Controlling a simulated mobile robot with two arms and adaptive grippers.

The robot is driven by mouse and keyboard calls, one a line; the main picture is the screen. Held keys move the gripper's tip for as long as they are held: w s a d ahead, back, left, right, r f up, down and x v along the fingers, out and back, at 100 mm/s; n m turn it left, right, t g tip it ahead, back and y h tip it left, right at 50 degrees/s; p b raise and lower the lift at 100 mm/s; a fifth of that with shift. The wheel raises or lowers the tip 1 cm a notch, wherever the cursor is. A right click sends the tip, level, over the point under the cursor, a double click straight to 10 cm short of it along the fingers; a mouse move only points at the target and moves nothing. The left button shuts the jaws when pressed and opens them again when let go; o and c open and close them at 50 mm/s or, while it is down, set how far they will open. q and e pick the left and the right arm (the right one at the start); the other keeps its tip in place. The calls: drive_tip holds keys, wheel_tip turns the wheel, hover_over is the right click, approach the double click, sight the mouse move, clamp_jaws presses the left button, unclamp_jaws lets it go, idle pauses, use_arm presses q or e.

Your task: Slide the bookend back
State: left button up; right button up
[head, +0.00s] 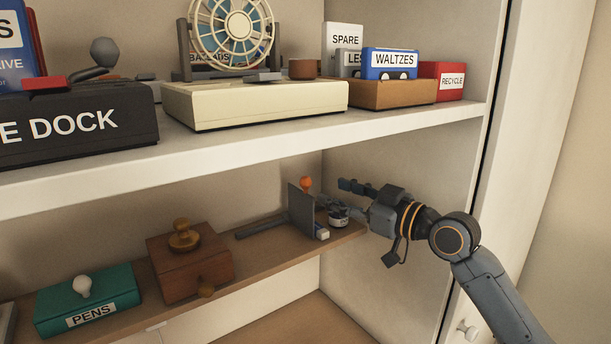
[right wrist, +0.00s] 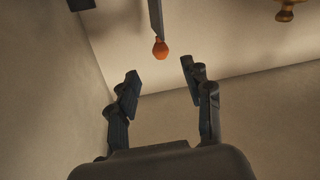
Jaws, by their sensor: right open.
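The bookend (head: 301,208) is a dark grey upright plate with a flat foot reaching left along the brown lower shelf. An orange knob (head: 305,183) shows at its top. In the right wrist view the knob (right wrist: 160,49) hangs just beyond and between the fingertips, with the thin grey bookend (right wrist: 156,16) edge-on above it. My right gripper (head: 343,197) is open and empty, close to the right of the bookend. Its spread fingers (right wrist: 160,75) show no contact with the knob. My left gripper is not in view.
A small round white-labelled item (head: 338,222) and a small pale block (head: 322,233) sit right of the bookend. A wooden box (head: 190,268) and teal PENS box (head: 88,301) stand left. The white upper shelf (head: 270,148) overhangs; the cabinet side wall is right.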

sight(310, 183)
drive_tip(key=p+x, duration=0.3)
drive_tip(key=x, duration=0.5)
drive_tip(key=shift+a+r, duration=0.1)
drive_tip(key=shift+r, duration=0.05)
drive_tip(key=shift+w+a, duration=0.45)
clamp_jaws()
